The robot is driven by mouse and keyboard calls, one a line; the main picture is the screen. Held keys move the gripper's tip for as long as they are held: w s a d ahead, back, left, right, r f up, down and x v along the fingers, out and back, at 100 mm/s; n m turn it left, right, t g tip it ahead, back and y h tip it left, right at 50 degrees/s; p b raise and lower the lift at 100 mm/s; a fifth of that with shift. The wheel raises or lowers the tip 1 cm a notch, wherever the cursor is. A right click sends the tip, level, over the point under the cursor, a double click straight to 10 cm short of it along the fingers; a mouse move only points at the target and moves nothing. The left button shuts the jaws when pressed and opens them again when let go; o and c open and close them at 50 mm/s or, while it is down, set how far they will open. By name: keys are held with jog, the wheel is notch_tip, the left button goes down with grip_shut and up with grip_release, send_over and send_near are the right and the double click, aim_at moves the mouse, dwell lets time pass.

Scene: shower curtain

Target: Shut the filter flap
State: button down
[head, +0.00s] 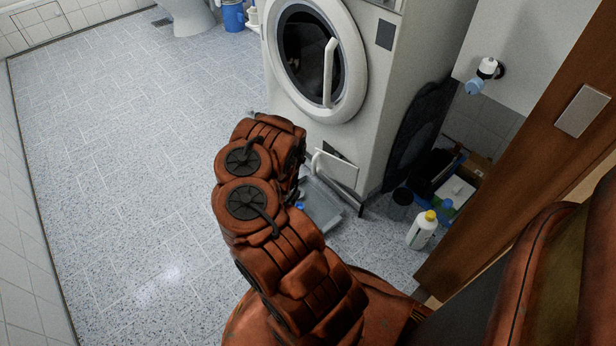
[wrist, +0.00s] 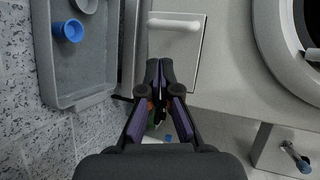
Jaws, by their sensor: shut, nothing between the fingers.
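The filter flap (head: 337,167) is a small white panel with a white handle, low on the front of the white washing machine (head: 386,110). It stands partly open, with a dark gap behind its upper edge. In the wrist view the flap (wrist: 186,62) fills the top middle, its handle near the top. My gripper (wrist: 159,70) is shut and empty, its fingertips over the flap's lower left part in that view. I cannot tell whether they touch it. In the head view my arm hides the gripper.
A grey tray (head: 322,207) lies on the floor before the machine, with a blue cup (wrist: 68,30) in it. A white bottle with a yellow cap (head: 422,230) and a box of supplies stand to the right, near a wooden door frame (head: 540,130). The floor at left is clear.

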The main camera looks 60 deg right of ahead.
aim_at(313, 170)
jog(key=b+x, duration=0.1)
jog(key=x, duration=0.3)
jog(key=b+x, duration=0.1)
jog(key=x, duration=0.3)
jog(key=r+b+x, duration=0.1)
jog(key=b+x, duration=0.1)
jog(key=x, duration=0.3)
jog(key=shift+s+d, duration=0.1)
jog(key=shift+d, duration=0.5)
jog(key=shift+d, duration=0.1)
